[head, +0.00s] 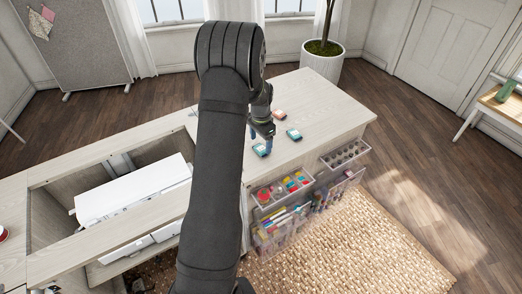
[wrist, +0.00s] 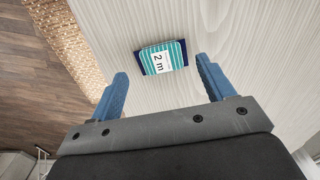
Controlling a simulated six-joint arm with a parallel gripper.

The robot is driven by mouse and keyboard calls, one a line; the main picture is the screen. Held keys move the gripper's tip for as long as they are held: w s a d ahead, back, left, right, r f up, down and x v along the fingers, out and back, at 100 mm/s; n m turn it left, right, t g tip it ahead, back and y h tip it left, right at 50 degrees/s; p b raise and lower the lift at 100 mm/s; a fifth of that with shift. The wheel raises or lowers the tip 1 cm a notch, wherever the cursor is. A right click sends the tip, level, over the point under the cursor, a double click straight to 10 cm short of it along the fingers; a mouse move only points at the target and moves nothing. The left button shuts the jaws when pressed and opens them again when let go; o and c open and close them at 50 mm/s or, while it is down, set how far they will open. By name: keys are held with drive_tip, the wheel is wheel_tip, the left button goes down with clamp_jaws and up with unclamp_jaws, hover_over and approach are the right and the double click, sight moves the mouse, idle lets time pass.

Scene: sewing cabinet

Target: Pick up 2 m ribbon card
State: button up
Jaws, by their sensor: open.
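The 2 m ribbon card (wrist: 162,57) lies flat on the pale wood top. It is dark blue with teal stripes and a white label reading "2 m". In the wrist view it lies just beyond the fingertips of my gripper (wrist: 161,72), roughly centred between the two blue fingers. The fingers are apart and hold nothing. In the head view my gripper (head: 261,141) points down close to a blue and teal card (head: 261,150) near the front edge, which appears to be the same card. My arm hides part of the cabinet top.
Clear bins (head: 283,190) with coloured supplies hang on the front. A white sewing machine (head: 130,193) sits in the recess at left. The top's right side is clear.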

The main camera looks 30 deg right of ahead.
sight(261, 148)
wheel_tip(261, 148, down, 3)
drive_tip(key=shift+w+d+f, duration=0.1)
drive_tip(key=shift+f, duration=0.05)
drive_tip(key=c, duration=0.8)
